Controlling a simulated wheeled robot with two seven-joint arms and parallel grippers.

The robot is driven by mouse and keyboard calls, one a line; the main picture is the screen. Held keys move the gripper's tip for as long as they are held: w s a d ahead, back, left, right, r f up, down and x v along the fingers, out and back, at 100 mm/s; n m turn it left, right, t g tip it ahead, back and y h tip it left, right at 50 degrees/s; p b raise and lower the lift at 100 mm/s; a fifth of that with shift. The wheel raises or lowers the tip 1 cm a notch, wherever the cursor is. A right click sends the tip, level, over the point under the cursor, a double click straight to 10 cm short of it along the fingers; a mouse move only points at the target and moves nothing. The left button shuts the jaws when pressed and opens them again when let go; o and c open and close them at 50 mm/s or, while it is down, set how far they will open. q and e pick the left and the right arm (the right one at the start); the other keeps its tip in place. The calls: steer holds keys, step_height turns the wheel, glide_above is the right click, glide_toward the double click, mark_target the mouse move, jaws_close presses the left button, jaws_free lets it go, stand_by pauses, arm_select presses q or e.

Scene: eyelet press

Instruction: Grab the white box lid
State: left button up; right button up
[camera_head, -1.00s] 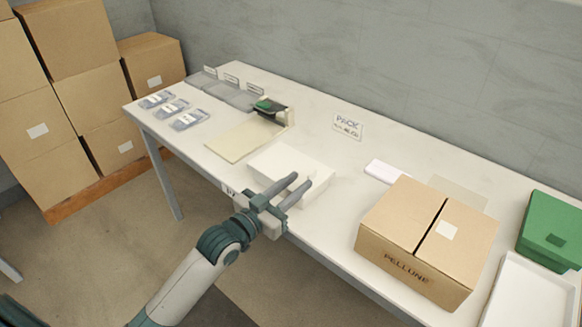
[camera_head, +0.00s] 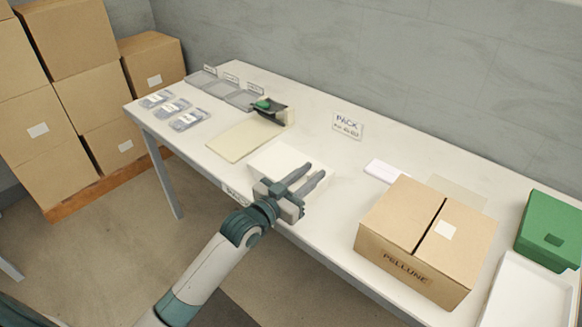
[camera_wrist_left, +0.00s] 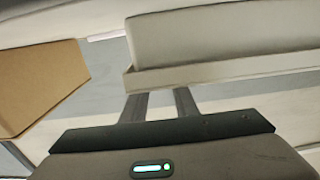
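A white box (camera_head: 272,160) sits near the front edge of the table, partly hidden by my left gripper. I cannot make out a lid seam on it in the head view. My left gripper (camera_head: 317,169) is over the right part of the box, its two fingers apart with nothing visible between them. In the left wrist view, a pale box-like shape (camera_wrist_left: 225,32) with a projecting lip (camera_wrist_left: 220,73) fills the upper right. The fingers (camera_wrist_left: 161,105) point at this lip, and their tips end at its lower edge; I cannot tell whether they touch. My right gripper is out of view.
On the white table (camera_head: 335,210) a cardboard carton (camera_head: 405,255) stands to the right, with a green box (camera_head: 552,230) and white tray (camera_head: 525,295) beyond.

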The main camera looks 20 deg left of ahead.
arm_select(q)
steer(key=shift+w+d, duration=0.1)
steer(key=shift+w, duration=0.1)
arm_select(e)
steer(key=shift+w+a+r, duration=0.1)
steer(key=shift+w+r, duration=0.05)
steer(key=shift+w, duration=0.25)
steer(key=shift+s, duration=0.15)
arm_select(q)
jaws_close()
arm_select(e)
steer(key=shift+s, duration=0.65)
arm_select(q)
steer(key=shift+r, duration=0.15)
